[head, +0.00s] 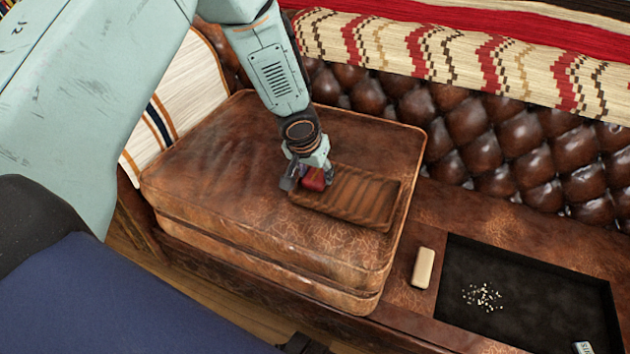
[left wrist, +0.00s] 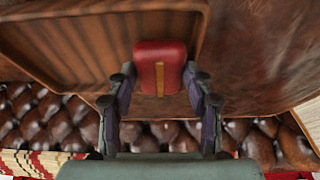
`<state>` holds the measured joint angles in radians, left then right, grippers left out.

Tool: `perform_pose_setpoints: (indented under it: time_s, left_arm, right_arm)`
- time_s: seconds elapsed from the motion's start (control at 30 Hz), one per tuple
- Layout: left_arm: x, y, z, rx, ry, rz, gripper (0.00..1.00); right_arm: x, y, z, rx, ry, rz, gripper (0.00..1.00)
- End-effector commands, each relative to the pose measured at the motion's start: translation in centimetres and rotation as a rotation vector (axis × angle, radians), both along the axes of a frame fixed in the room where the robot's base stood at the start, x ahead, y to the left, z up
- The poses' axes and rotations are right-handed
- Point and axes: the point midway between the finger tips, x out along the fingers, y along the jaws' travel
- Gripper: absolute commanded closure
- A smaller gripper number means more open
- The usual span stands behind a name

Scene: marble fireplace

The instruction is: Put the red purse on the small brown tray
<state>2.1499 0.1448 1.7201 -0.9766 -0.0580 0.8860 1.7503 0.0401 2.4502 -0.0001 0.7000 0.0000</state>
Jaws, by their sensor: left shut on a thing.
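The red purse (head: 314,180) is small and sits between the fingers of my left gripper (head: 307,184), which is shut on it. In the left wrist view the purse (left wrist: 160,60) shows red with a yellowish strip, held between both fingers (left wrist: 160,90). The small brown tray (head: 362,198) is ribbed and low-rimmed and lies on the leather cushion. The purse is at the tray's left end; in the left wrist view it overlaps the edge of the tray (left wrist: 65,45). I cannot tell whether it touches the tray. My right gripper is not seen.
The brown leather cushion (head: 235,200) has free room left of the tray. A tufted leather backrest (head: 480,130) with a striped blanket (head: 430,50) stands behind. At right are a beige block (head: 423,268) and a black recessed tray (head: 530,290) with pale crumbs.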

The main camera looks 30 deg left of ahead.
Motion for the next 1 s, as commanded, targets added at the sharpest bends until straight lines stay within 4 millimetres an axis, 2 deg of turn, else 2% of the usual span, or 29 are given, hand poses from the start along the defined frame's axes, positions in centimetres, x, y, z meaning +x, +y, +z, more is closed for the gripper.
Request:
perform_pose_setpoints:
  time_s: [0.03, 0.1, 0.37, 0.6, 0.63, 0.87, 1.0]
  left_arm:
    - [0.02, 0.01, -1.0, 0.0, -0.001, 0.001, 0.82]
    - [0.03, 0.01, -1.41, 0.0, -0.001, 0.0, 0.82]
    - [0.03, 0.0, -1.27, 0.0, -0.001, 0.001, 0.82]
    - [0.0, 0.0, -1.86, 0.0, 0.0, 0.0, 0.82]
    - [-0.03, 0.0, -1.84, 0.0, 0.001, 0.001, 0.47]
    - [-0.06, 0.02, -1.78, 0.0, 0.001, 0.001, 0.28]
    - [-0.03, 0.01, -1.76, 0.0, 0.001, 0.001, 0.26]
  right_arm:
    - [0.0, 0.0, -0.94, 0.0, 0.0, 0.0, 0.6]
    - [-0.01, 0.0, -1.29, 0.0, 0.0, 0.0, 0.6]
    - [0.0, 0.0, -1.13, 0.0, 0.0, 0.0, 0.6]
    - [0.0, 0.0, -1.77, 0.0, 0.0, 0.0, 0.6]
    - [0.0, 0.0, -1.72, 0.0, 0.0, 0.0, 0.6]
    - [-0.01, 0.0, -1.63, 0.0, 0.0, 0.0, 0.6]
    - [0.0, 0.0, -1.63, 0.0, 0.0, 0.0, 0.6]
